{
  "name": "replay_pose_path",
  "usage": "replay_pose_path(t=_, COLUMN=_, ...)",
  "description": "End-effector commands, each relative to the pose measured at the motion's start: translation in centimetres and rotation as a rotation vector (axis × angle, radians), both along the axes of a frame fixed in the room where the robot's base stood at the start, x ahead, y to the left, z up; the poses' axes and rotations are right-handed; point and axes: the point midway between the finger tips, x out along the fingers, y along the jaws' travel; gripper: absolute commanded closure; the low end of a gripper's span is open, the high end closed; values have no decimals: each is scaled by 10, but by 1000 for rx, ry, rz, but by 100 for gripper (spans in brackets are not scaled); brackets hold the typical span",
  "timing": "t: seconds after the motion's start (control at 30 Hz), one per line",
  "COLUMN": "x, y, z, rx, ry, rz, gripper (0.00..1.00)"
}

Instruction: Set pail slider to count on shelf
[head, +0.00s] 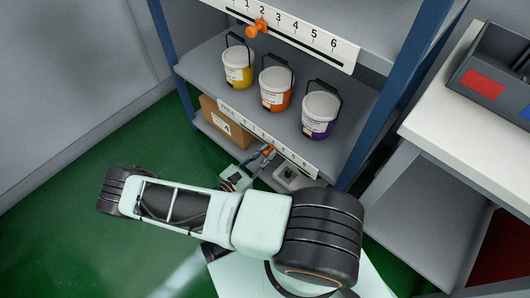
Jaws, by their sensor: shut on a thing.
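Three lidded pails stand in a row on the middle shelf (204,62): a yellow pail (238,71), an orange pail (275,97) and a purple pail (318,122). A white number strip (233,112) runs along that shelf's front edge below them. Its orange slider knob (269,149) sits near the middle of the strip. The number it marks is too small to read surely. My gripper (263,154) is at this knob and shut on it. The fingers are small in view and partly cover the knob.
A higher strip (345,56) numbered to 6 has its own orange knob (257,27) near the 2. A cardboard box (222,122) and a grey object (289,178) are on the bottom shelf. A white table (455,115) with a grey bin (490,62) stands right.

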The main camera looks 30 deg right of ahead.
Motion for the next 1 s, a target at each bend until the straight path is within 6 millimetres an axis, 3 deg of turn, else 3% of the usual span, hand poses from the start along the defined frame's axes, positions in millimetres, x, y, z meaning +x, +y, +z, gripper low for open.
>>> replay_pose_path(t=0.03, x=0, y=-3, z=1, rx=-4, ry=0, rz=-3, gripper=100)
replay_pose_path(t=0.07, x=0, y=-4, z=1, rx=-4, ry=0, rz=-3, gripper=80)
replay_pose_path(t=0.2, x=0, y=-3, z=1, rx=-4, ry=0, rz=-3, gripper=66)
replay_pose_path(t=0.8, x=0, y=0, z=0, rx=-2, ry=0, rz=0, gripper=66)
replay_pose_path(t=1.0, x=-7, y=20, z=0, rx=0, ry=0, rz=3, gripper=66)
